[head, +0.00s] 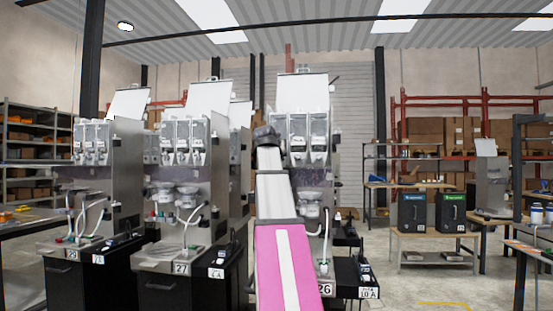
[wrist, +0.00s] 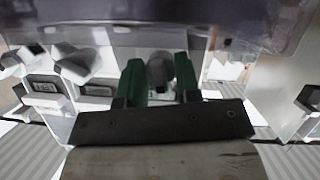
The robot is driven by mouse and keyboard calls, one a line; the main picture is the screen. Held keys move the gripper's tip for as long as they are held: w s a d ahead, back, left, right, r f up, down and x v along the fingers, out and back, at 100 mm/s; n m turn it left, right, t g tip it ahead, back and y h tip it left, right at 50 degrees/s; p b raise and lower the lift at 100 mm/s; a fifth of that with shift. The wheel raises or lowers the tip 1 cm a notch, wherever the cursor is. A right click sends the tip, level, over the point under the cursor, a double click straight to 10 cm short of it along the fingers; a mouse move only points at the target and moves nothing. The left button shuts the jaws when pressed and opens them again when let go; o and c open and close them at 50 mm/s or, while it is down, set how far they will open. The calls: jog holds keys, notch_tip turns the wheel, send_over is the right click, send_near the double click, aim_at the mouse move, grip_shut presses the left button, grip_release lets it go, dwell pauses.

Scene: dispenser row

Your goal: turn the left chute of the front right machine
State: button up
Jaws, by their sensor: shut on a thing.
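The front right machine (head: 302,95) is a steel dispenser with a white lid, and a label reading 26 shows low on it. Two of its clear-fronted chutes (head: 318,140) show right of my arm. The left chute is hidden behind my arm in the head view. In the wrist view my gripper (wrist: 158,78) has its two green fingers on either side of a grey rounded part (wrist: 160,70), which looks like the left chute's knob. The fingers are shut on it. Its far side is hidden, and I cannot tell how far it is turned.
Machine 27 (head: 182,135) and machine 29 (head: 92,140) stand to the left. In the wrist view similar pale parts (wrist: 80,65) stick out left of the fingers. A bench (head: 437,236) with two dark boxes stands at right. The floor (head: 400,280) between is open.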

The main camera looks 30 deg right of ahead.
jog(key=shift+m+t+y, duration=0.3)
jog(key=shift+m+y, duration=0.3)
jog(key=shift+m, duration=0.1)
jog(key=o, duration=0.6)
jog(key=v, duration=1)
jog(key=shift+s+a+r, duration=0.15)
jog(key=shift+s+a, duration=0.05)
jog(key=shift+s, duration=0.1)
